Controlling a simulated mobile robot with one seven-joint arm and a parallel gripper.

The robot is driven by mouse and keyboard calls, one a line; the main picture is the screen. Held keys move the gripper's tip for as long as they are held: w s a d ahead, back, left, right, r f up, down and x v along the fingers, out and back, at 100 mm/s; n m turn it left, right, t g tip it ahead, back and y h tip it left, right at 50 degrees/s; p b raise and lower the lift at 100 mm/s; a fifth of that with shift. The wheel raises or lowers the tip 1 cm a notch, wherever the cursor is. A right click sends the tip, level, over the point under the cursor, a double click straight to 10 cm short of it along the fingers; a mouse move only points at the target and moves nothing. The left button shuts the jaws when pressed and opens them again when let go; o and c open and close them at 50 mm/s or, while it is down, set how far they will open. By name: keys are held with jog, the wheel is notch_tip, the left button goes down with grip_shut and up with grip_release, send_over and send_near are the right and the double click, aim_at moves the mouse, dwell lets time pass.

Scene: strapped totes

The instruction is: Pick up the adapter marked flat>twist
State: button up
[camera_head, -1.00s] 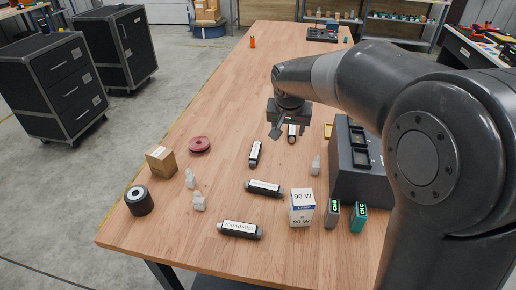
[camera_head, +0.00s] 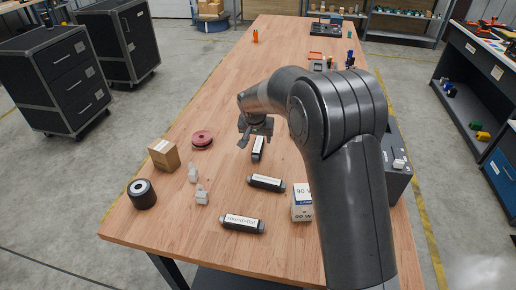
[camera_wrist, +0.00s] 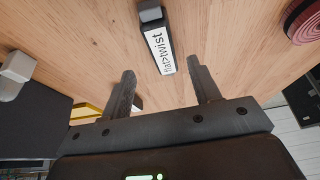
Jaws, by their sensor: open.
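The adapter marked flat>twist (camera_wrist: 160,45) is a dark bar with a white label, lying on the wooden table. It lies ahead of and between my fingertips in the wrist view, apparently clear of both fingers. In the head view this appears to be the adapter (camera_head: 258,150) just below my gripper (camera_head: 257,132). In the wrist view my gripper (camera_wrist: 163,68) is open and empty. Another adapter (camera_head: 242,223) near the front edge seems to read round>flat. A third adapter (camera_head: 266,183) lies between them, its label too small to read.
A red spool (camera_head: 202,138), a cardboard box (camera_head: 164,154), a black roll (camera_head: 142,194) and two small whitish pieces (camera_head: 193,173) stand to the left. A white lamp box (camera_head: 302,205) is partly hidden by my arm. A dark case (camera_head: 397,170) stands right. The far table middle is mostly clear.

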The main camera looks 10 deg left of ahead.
aim_at(258, 145)
jog(key=x, duration=0.5)
jog(key=shift+a, duration=0.25)
jog(key=shift+f, duration=0.25)
dwell(0.4)
jog(key=c, duration=1.1)
jog(key=shift+r, duration=0.15)
